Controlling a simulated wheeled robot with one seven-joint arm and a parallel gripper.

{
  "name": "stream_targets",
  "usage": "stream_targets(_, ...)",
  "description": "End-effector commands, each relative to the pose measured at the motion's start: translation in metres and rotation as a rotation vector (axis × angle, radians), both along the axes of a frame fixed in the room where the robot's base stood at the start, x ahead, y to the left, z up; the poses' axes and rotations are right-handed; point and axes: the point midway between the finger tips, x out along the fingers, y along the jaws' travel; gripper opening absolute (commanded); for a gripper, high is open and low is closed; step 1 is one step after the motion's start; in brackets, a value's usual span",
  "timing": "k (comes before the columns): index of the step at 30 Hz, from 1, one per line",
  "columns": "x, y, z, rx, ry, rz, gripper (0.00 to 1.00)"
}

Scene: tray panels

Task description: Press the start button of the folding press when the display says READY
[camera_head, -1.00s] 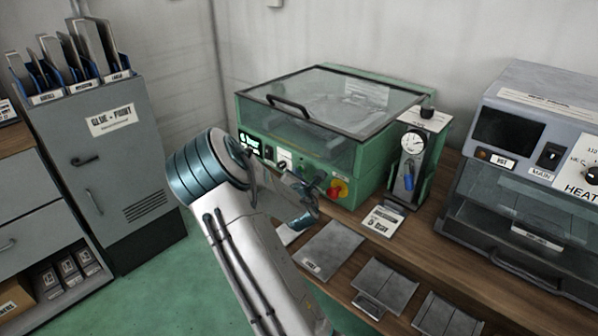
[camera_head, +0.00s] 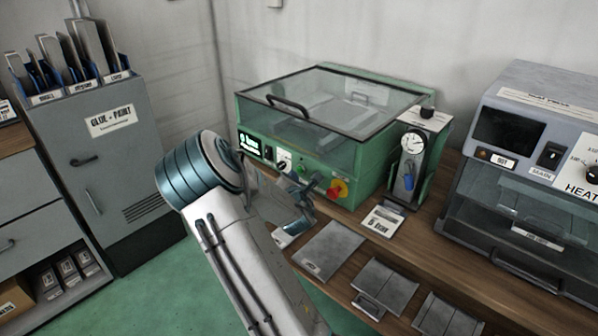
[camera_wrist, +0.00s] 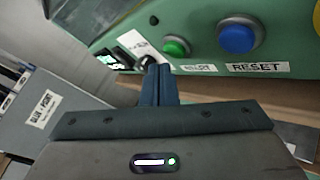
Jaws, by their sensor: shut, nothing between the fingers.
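The green press with a clear lid (camera_head: 352,150) stands on the bench; I take it as the folding press. Its small lit display (camera_head: 248,141) shows green-white text too small to read. Its front carries a green button (camera_wrist: 176,46) with an unreadable label, a blue button (camera_wrist: 237,38) above a RESET label, and a red-and-yellow emergency stop (camera_head: 338,188). My gripper (camera_head: 294,192) is shut and empty in front of this panel. In the wrist view its fingertips (camera_wrist: 158,68) appear just left of and below the green button; contact cannot be told.
A gauge unit (camera_head: 411,150) stands right of the press, and a grey heat machine (camera_head: 545,170) farther right. Flat grey panels (camera_head: 329,249) lie along the bench front. A grey cabinet (camera_head: 105,165) with upright sheets stands left, with green floor between.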

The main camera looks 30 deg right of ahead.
Motion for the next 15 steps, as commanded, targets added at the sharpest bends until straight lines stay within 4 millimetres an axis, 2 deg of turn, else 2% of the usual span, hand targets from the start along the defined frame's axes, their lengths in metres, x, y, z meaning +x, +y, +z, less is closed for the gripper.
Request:
stream_targets(5, -0.001, 0.004, 0.0, 0.0, 0.0, 0.001, 0.0)
stream_targets(15, -0.012, 0.036, 0.0, 0.001, 0.001, 0.003, 0.0)
